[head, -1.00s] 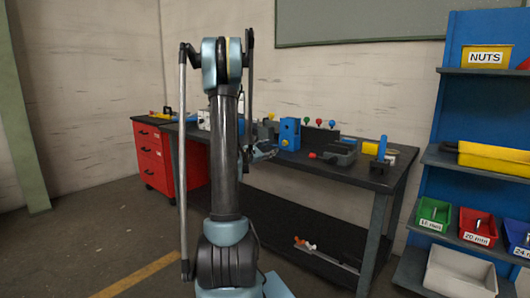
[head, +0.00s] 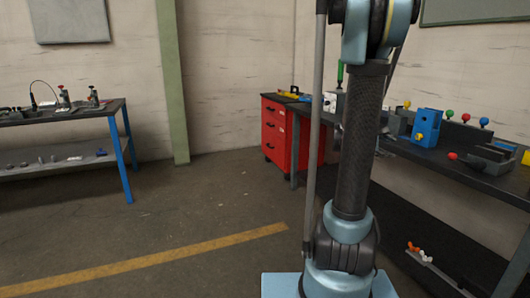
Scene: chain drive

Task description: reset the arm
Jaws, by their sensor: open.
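My arm stands upright right of centre in the head view, with a dark forearm link (head: 359,145) between pale blue joints. My gripper (head: 384,152) is mostly hidden behind this link. Only a small grey part of it shows at the link's right edge, in front of the workbench. It is open, and I see nothing held in it. The fingertips cannot be made out clearly.
The dark workbench (head: 470,176) behind my arm carries a blue block (head: 427,127) and several coloured knobs. A red drawer cabinet (head: 275,135) stands by the wall. A blue-legged table (head: 60,116) with tools is at left. The floor between them is clear.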

